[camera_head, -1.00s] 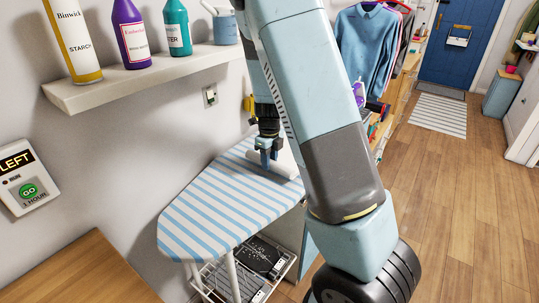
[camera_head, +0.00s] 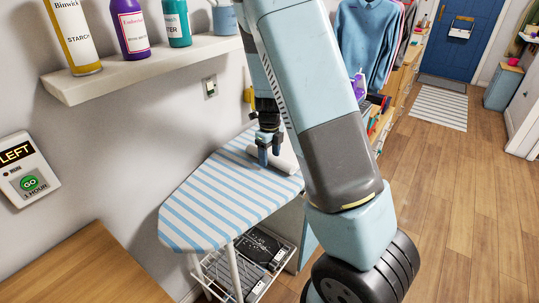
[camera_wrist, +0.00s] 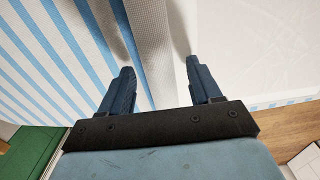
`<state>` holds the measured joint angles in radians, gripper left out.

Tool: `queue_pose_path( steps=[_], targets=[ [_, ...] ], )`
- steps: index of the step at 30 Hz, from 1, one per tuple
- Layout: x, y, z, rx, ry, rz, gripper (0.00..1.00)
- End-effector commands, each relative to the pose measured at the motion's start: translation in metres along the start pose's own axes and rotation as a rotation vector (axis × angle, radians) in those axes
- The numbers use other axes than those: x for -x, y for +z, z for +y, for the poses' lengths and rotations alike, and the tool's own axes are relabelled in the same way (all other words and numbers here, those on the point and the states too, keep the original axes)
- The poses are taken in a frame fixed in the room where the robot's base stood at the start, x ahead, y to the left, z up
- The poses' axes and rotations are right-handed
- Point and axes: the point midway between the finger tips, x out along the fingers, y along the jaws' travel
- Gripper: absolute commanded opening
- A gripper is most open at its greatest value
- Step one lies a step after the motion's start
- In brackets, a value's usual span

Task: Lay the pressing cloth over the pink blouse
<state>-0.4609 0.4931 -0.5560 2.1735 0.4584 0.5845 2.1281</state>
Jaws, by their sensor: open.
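My gripper (camera_head: 269,155) is open, pointing down at the far end of the blue-and-white striped ironing board (camera_head: 215,200). A pale, rolled-looking cloth (camera_head: 286,160), probably the pressing cloth, lies on the board beside it. In the wrist view, a whitish, mesh-textured band (camera_wrist: 152,40) runs between and beyond the two spread fingers (camera_wrist: 162,82). I cannot tell whether they touch it. A smooth white surface (camera_wrist: 255,50) lies to its right and bare stripes (camera_wrist: 50,60) to its left. I cannot make out a pink blouse; my arm hides part of the board.
A wall shelf (camera_head: 150,70) with several bottles overhangs the board's left side. A wooden top (camera_head: 85,270) is at lower left. A wire rack (camera_head: 245,262) sits under the board. Clothes (camera_head: 365,42) hang behind my arm. The wooden floor (camera_head: 460,200) at right is clear.

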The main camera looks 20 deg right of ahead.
Motion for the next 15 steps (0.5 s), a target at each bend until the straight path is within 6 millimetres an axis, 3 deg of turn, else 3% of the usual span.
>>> queue_pose_path(
  steps=[8, 15],
  targets=[
    [0.011, 0.001, 0.000, 0.001, -0.001, -0.002, 0.63],
    [0.054, 0.001, 0.000, 0.002, -0.001, -0.004, 0.63]
  ],
)
